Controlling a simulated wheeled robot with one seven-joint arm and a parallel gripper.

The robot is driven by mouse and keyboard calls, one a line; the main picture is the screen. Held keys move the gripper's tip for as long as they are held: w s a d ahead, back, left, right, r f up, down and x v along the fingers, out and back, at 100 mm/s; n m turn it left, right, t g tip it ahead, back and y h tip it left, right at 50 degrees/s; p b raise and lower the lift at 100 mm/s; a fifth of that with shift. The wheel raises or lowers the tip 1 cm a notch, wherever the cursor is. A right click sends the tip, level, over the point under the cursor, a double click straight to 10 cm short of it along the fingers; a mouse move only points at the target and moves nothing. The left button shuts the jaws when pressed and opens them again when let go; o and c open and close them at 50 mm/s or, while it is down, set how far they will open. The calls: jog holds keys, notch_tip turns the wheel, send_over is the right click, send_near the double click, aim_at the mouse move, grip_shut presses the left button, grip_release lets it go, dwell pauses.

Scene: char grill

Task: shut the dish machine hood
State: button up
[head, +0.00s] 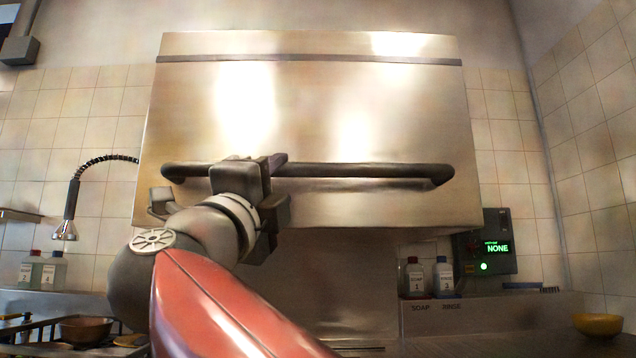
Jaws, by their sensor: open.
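The dish machine hood (400,110) is a large stainless steel box in the middle of the head view. It is raised, with an open gap between its lower edge and the counter below. A dark horizontal bar handle (360,171) runs across its lower front. My gripper (268,165) is at the left half of the handle, its fingers reaching up to the bar. The jaws are open. My wrist and gripper body hide part of the bar, so I cannot tell whether the fingers touch it.
A control box (486,248) with a green "NONE" display is on the right. Soap and rinse bottles (443,277) stand below the hood. A spray faucet (70,205) hangs at left above a bowl (86,330). A yellow bowl (598,325) sits at far right.

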aim_at(301, 173)
jog(key=shift+m+g+h, duration=0.6)
jog(key=shift+m+h, duration=0.1)
jog(key=shift+m, duration=0.1)
jog(key=p+x, duration=0.1)
jog(key=x, duration=0.4)
jog(key=p+x, duration=0.1)
jog(key=x, duration=0.1)
jog(key=shift+w+d+p, duration=0.1)
jog(key=shift+d+p, duration=0.25)
jog(key=shift+d, duration=0.05)
grip_shut()
jog(key=shift+f, duration=0.1)
